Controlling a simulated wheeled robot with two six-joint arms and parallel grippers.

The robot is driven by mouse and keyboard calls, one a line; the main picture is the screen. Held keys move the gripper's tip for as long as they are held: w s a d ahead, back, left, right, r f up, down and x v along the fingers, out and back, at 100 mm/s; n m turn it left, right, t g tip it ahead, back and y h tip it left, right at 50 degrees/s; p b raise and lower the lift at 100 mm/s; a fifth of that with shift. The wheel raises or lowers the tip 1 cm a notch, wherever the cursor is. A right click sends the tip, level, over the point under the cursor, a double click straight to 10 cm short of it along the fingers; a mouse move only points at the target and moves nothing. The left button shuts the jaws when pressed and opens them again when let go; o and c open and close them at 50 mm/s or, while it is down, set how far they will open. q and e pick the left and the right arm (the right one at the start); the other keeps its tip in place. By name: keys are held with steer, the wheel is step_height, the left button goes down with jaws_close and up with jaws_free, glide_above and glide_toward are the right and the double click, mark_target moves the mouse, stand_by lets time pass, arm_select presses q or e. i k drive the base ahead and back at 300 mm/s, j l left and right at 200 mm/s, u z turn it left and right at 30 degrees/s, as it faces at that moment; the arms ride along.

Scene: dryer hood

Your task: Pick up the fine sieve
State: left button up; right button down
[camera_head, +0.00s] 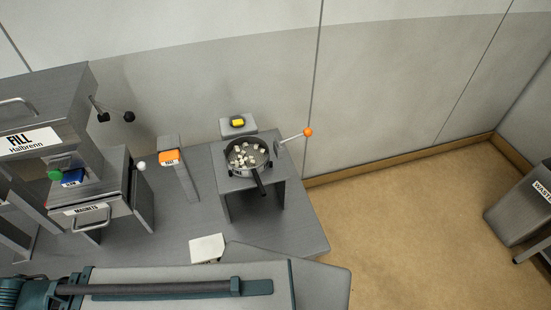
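A round, dark-rimmed vessel (232,165) with a black handle sits on a small grey stand at the centre. It looks like a pan or sieve, and I cannot tell whether its bottom is fine mesh. Several small whitish pieces (247,158) lie in it. The handle (259,184) points toward the front. No other sieve can be made out. Neither of my grippers shows in the head view.
The grey stand (280,175) is on a grey bench. A lever with an orange knob (308,132) rises to its right. A yellow button (238,122) is behind it. The FILL hopper (30,140) and MAGNETS drawer (88,211) stand left. Open floor lies right.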

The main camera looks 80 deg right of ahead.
mark_target(248, 156)
steer(key=z, duration=2.35)
